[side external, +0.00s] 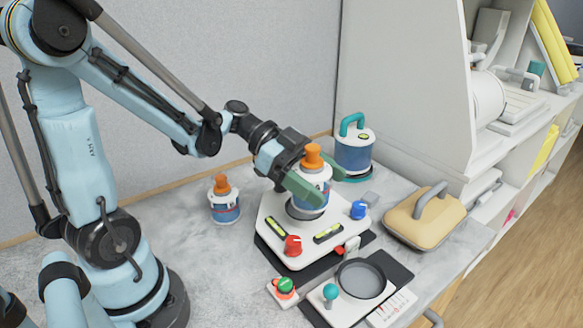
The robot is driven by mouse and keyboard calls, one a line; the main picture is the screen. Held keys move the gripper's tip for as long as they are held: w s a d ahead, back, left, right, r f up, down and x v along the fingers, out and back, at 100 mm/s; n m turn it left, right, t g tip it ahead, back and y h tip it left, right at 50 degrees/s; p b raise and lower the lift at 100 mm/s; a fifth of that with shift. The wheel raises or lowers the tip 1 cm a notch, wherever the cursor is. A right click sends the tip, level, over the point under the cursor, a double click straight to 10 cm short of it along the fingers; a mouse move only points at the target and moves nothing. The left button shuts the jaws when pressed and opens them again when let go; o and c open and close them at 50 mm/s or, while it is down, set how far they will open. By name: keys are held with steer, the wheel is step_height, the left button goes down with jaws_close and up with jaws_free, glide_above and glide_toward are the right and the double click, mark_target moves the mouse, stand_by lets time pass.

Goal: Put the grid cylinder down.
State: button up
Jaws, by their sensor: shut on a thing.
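The grid cylinder (313,173), white and blue with an orange knob on top, is upright between the green fingers of my gripper (326,187). My gripper is shut on it. The cylinder is over the round dark-ringed seat of a white platform (275,229). I cannot tell whether its base touches the seat. The near finger covers part of its side, and any grid marking is too small to make out.
A similar orange-knobbed cylinder (224,202) stands at left. A teal-handled canister (354,152) stands behind. The platform carries a red knob (293,245) and a blue knob (358,210). A tan handled block (424,215) lies right; a round dark tray (361,279) sits in front.

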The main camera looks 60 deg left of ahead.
steer(key=shift+w+a+f, duration=0.55)
steer(key=shift+a+f, duration=0.35)
steer(key=shift+f, duration=0.45)
steer(key=shift+w+a+f, duration=0.6)
steer(key=shift+a+f, duration=0.35)
steer(key=shift+f, duration=0.35)
steer(key=shift+w+a+f, duration=0.55)
steer(key=shift+a+f, duration=0.35)
steer(key=shift+f, duration=0.45)
steer(key=shift+f, duration=0.3)
steer(key=o, duration=1.2)
steer(key=shift+o, duration=0.2)
steer(key=shift+r, duration=0.25)
steer(key=v, duration=1.2)
